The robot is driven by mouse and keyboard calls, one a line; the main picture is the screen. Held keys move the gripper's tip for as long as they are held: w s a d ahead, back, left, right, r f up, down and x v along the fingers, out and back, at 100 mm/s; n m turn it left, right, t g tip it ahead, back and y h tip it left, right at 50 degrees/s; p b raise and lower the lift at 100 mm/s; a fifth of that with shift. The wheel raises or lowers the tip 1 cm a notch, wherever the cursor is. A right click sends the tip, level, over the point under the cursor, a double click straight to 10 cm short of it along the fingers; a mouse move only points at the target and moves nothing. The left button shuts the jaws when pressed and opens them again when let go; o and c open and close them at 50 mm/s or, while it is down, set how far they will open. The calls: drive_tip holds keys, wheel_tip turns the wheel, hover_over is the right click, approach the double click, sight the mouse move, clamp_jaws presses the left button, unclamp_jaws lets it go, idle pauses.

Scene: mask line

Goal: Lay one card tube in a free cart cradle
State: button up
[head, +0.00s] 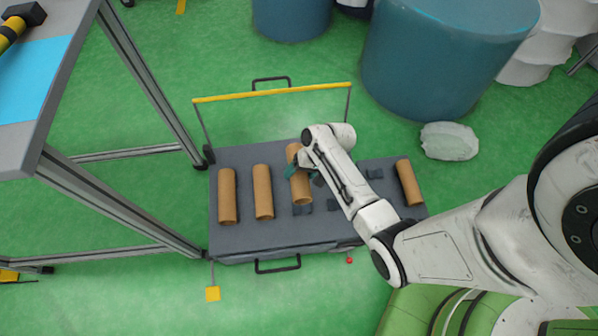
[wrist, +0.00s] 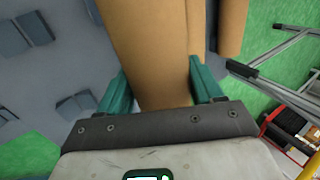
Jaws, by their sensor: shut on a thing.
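My gripper (head: 301,172) has its teal fingers either side of a brown card tube (head: 301,187), shut on it, above the cart (head: 285,237). In the wrist view the tube (wrist: 160,50) stands between the fingers (wrist: 163,88). A grey cradle block (head: 302,209) shows at the tube's near end; I cannot tell whether the tube touches it. Two other tubes lie on the cart at left, the outer tube (head: 227,196) and the inner tube (head: 263,191). A further tube (head: 409,182) lies at the far right. Bare cradle blocks (head: 374,173) show between; my arm hides part of them.
A yellow bar (head: 272,93) runs along the cart's far side. A table frame (head: 150,80) stands at left and a large blue drum (head: 440,55) behind at right. A pale lump (head: 449,141) lies on the green floor beside the cart.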

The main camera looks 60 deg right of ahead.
drive_tip(key=shift+f+b, duration=4.3)
drive_tip(key=shift+f, duration=0.7)
drive_tip(key=shift+f, duration=0.1)
drive_tip(key=o, duration=1.1)
drive_tip(key=shift+c, duration=0.2)
drive_tip(key=shift+o, duration=0.4)
drive_tip(key=shift+s, duration=0.1)
drive_tip(key=shift+f, duration=0.15)
drive_tip(key=shift+s, duration=0.2)
drive_tip(key=p+v, duration=0.5)
drive_tip(key=v, duration=0.5)
drive_tip(key=shift+w+r, duration=0.2)
drive_tip(key=shift+r, duration=0.3)
